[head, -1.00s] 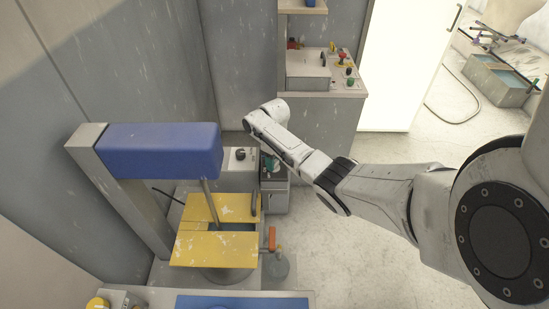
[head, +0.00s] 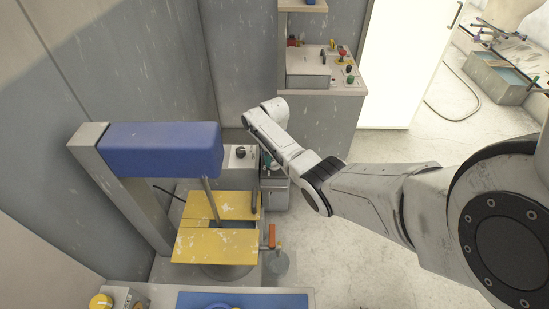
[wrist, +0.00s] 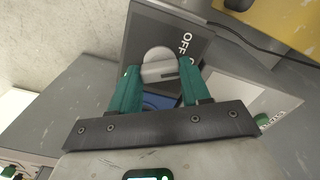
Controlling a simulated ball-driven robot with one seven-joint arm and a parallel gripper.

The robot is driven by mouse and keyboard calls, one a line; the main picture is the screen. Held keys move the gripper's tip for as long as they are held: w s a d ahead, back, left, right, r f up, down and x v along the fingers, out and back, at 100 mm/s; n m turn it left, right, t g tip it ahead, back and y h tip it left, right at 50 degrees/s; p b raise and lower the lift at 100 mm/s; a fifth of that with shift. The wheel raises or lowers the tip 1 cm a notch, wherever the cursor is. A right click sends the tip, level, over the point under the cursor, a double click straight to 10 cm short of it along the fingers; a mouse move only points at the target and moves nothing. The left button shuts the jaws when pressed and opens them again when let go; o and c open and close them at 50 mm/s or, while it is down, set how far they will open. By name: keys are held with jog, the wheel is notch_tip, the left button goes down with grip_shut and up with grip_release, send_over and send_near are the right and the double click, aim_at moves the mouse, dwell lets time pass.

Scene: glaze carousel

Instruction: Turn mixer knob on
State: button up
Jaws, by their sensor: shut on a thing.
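The grey round knob (wrist: 158,62) sits on a dark panel (wrist: 192,20) with white "OFF" lettering beside it in the wrist view. My gripper (wrist: 158,76) has its green fingers on either side of the knob and is shut on it. In the head view my gripper (head: 268,166) is partly hidden at the end of my arm, and the gripped knob cannot be made out there. The mixer has a blue head (head: 160,150), a thin shaft and yellow plates (head: 215,245) left of my gripper.
A pale box with a dark knob (head: 240,152) stands just left of my gripper. A control bench (head: 340,92) with several coloured knobs stands behind. A bright door panel (head: 400,60) is at the back. Floor (head: 330,280) is clear below my arm.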

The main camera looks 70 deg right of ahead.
jog(key=o, duration=1.1)
jog(key=shift+c, duration=0.2)
notch_tip(320, 180, up, 11)
jog(key=shift+f, duration=0.1)
dwell(0.4)
